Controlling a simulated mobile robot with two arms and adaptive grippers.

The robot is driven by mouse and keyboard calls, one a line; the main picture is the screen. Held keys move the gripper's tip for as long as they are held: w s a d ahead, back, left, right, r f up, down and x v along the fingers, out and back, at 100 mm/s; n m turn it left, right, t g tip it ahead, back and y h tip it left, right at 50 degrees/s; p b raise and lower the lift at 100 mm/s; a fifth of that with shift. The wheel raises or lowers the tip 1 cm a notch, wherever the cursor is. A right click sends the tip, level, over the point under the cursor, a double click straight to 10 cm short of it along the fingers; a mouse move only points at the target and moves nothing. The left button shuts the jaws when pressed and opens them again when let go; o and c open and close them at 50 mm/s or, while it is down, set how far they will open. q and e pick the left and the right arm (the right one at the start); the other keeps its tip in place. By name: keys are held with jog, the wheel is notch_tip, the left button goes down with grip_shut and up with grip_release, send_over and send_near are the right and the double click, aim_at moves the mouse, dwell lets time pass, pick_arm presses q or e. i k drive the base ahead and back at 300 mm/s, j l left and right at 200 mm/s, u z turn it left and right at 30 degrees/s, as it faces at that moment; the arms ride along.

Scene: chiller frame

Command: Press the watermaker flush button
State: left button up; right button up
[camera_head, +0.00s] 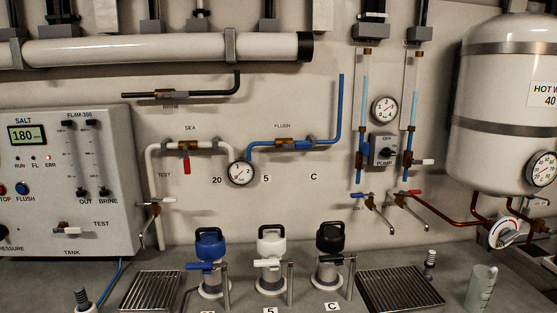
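The watermaker panel (112,235) is a pale box at the left edge of the head view. Its blue flush button (22,188) sits low on the left part of the panel, above the label FLUSH. A red stop button (3,190) is just left of it, partly cut off by the picture edge. I cannot tell whether the blue button is pressed in. Neither of my grippers shows in this view.
A tank test tap (68,229) and a sample tap (152,203) stick out at the panel. Three canisters with blue, white (271,255) and black tops stand on the grey counter between two drain grates (151,291). A clear beaker (481,288) stands at right.

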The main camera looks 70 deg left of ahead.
aim_at(21, 189)
jog(key=u, duration=3.5)
